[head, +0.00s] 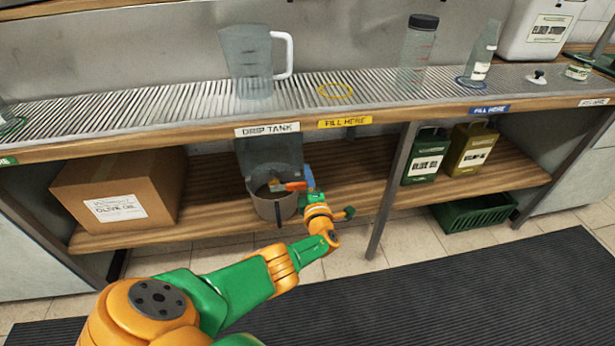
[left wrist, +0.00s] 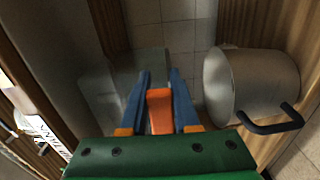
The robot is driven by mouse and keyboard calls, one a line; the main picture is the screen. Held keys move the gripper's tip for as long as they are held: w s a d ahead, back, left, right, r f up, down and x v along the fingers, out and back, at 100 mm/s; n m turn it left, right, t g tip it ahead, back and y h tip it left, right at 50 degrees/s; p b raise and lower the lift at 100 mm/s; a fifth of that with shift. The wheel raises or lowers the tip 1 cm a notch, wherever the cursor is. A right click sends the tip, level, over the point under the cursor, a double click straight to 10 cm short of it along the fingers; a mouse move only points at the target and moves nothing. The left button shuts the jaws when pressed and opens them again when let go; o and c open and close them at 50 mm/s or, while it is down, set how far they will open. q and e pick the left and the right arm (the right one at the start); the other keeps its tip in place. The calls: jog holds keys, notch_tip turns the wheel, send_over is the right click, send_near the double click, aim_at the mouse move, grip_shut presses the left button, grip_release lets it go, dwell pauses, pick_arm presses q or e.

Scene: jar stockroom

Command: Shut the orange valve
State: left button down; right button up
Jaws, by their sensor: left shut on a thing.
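The orange valve handle (head: 294,186) is a small lever at the front of the drip tank (head: 268,155), a grey see-through container on the lower shelf under the "DRIP TANK" label. My left gripper (head: 308,180) reaches in from the right of it. In the left wrist view the orange valve handle (left wrist: 160,110) lies between the two blue fingers of my left gripper (left wrist: 160,85), which is shut on it. The valve body and spout are mostly hidden. My right gripper is in neither view.
A metal pot (head: 272,207) stands just below the valve, close to my gripper; its dark handle shows in the wrist view (left wrist: 272,124). A cardboard box (head: 120,190) is to the left. A shelf post (head: 390,195) and green can (head: 425,158) are to the right.

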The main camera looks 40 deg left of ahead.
pick_arm(q)
jog(key=shift+f, duration=0.1)
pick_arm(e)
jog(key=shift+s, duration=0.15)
pick_arm(q)
jog(key=c, duration=0.9)
grip_release()
jog(key=shift+o, duration=1.3)
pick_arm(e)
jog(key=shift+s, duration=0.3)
pick_arm(q)
jog(key=p+v, duration=0.4)
jog(key=v, duration=0.3)
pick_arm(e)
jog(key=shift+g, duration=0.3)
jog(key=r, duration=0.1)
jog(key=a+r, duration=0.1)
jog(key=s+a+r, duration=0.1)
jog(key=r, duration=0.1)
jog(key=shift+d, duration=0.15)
